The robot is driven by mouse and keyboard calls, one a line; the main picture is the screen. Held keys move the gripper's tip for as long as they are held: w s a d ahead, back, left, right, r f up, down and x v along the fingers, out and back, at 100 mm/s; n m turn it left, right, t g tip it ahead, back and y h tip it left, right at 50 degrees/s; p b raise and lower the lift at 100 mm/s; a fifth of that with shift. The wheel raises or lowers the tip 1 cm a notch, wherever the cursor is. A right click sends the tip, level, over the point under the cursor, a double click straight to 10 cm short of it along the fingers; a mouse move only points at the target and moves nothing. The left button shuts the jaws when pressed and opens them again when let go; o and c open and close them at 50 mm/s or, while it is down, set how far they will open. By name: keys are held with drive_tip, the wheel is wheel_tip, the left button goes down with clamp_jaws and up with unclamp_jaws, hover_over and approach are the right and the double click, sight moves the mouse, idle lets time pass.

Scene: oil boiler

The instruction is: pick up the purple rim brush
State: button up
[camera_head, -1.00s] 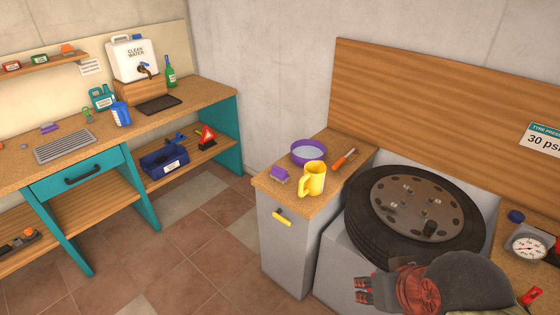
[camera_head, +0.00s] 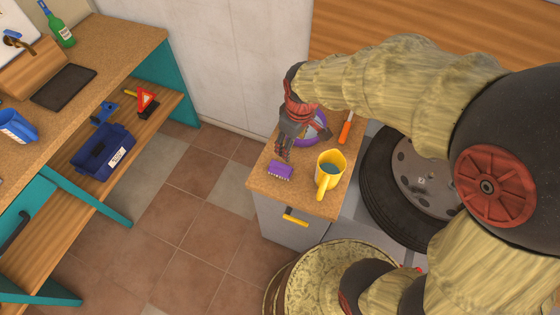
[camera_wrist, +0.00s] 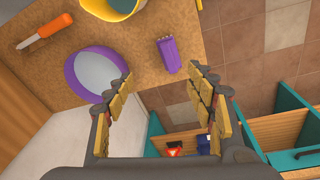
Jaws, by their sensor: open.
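The purple rim brush (camera_head: 280,171) lies on the cork-coloured top of the small grey cabinet, near its left edge. In the wrist view the purple brush (camera_wrist: 168,55) is ahead of the fingertips, roughly between their lines. My gripper (camera_head: 284,150) is above the cabinet top, just behind the brush in the head view, pointing down. In the wrist view my gripper (camera_wrist: 166,84) has its two fingers spread apart with nothing between them. Whether the fingertips touch the top cannot be told.
A yellow mug (camera_head: 329,172) stands to the right of the brush. A purple bowl (camera_wrist: 72,83) is partly hidden behind my gripper in the head view. An orange-handled tool (camera_head: 346,130) lies beside it. A tyre (camera_head: 377,185) is to the right. Left is a teal workbench (camera_head: 105,50).

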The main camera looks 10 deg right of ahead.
sight(281, 165)
drive_tip(key=a+f+n, duration=0.1)
drive_tip(key=f, duration=0.2)
drive_tip(key=w+a+f+n+g+p, duration=0.1)
drive_tip(key=f, duration=0.3)
drive_tip(key=a+f+n+p, duration=0.1)
drive_tip(key=f, duration=0.3)
drive_tip(key=shift+w+a+f+n+g, duration=0.1)
drive_tip(key=shift+w+a+n+g, duration=0.1)
drive_tip(key=shift+n+g, duration=0.1)
drive_tip(key=f, duration=0.2)
drive_tip(key=f+b, duration=0.1)
drive_tip(key=f, duration=0.1)
drive_tip(key=w+f, duration=0.1)
drive_tip(key=shift+d+f, duration=0.15)
drive_tip(key=shift+f, duration=0.25)
drive_tip(key=shift+c, duration=0.3)
drive_tip(key=c, duration=1.1)
drive_tip(key=shift+c, duration=0.6)
wheel_tip(281, 165, up, 10)
drive_tip(key=shift+r+p, duration=0.1)
drive_tip(key=shift+p, duration=0.8)
